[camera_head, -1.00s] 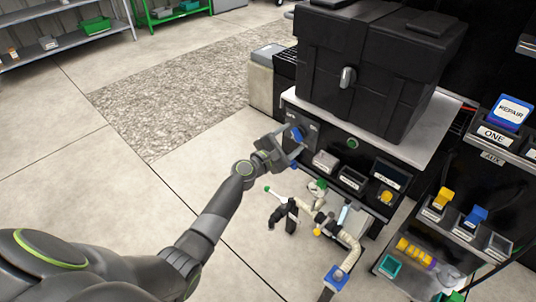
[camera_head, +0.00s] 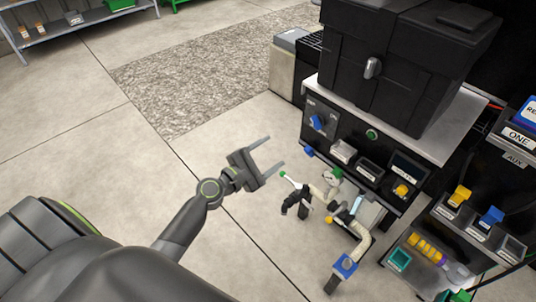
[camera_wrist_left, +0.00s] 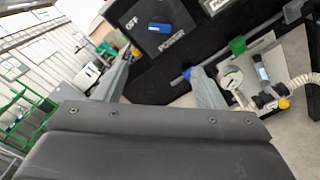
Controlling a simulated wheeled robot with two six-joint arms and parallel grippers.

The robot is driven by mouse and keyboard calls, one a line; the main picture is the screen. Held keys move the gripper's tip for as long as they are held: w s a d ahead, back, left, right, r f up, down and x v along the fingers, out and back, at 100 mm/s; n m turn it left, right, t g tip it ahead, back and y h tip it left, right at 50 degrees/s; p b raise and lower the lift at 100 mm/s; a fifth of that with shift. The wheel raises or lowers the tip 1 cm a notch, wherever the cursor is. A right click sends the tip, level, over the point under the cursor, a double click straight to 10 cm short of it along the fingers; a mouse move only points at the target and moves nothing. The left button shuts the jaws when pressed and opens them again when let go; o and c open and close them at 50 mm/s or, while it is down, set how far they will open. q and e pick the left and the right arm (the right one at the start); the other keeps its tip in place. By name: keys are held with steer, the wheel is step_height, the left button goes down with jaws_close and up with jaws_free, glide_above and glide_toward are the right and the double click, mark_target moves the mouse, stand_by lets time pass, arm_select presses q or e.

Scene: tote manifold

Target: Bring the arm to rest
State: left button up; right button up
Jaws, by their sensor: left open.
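My left arm comes in from the lower left in the head view. Its left gripper (camera_head: 275,155) is open and empty, held in the air over the bare floor, apart from the machine. The blue power knob (camera_head: 318,122) is on the black front panel, right of the gripper. The wrist view shows the same knob (camera_wrist_left: 160,27) on its panel, between the labels OFF and POWER. My right gripper is in neither view.
A pipe manifold with a blue valve (camera_head: 345,265) and a green-tipped lever (camera_head: 284,174) stands right of the gripper. A black tote (camera_head: 400,60) sits on the machine's top. Bins (camera_head: 478,225) are at right. The floor (camera_head: 100,150) at left is clear.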

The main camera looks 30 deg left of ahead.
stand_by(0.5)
arm_select(q)
steer(key=s+d+f+m+g+y, duration=0.1)
steer(key=s+f+m+g, duration=0.4)
steer(key=s+f+m, duration=0.5)
steer(key=s+f+m+g+y, duration=0.2)
steer(key=s+f+m+g, duration=0.35)
steer(key=f, duration=0.85)
steer(key=s+a+f+m+g+y, duration=0.25)
steer(key=s+f, duration=0.25)
steer(key=s, duration=0.6)
steer(key=s+a+f+m+g+y, duration=0.1)
steer(key=s+f+m+g, duration=0.3)
steer(key=s, duration=0.6)
steer(key=s+a+r+t+p, duration=0.1)
steer(key=s+a+p, duration=0.1)
steer(key=s+p, duration=0.7)
steer(key=p, duration=0.7)
steer(key=shift+r+m+y, duration=0.2)
steer(key=shift+m+y, duration=0.1)
steer(key=shift+y, duration=0.05)
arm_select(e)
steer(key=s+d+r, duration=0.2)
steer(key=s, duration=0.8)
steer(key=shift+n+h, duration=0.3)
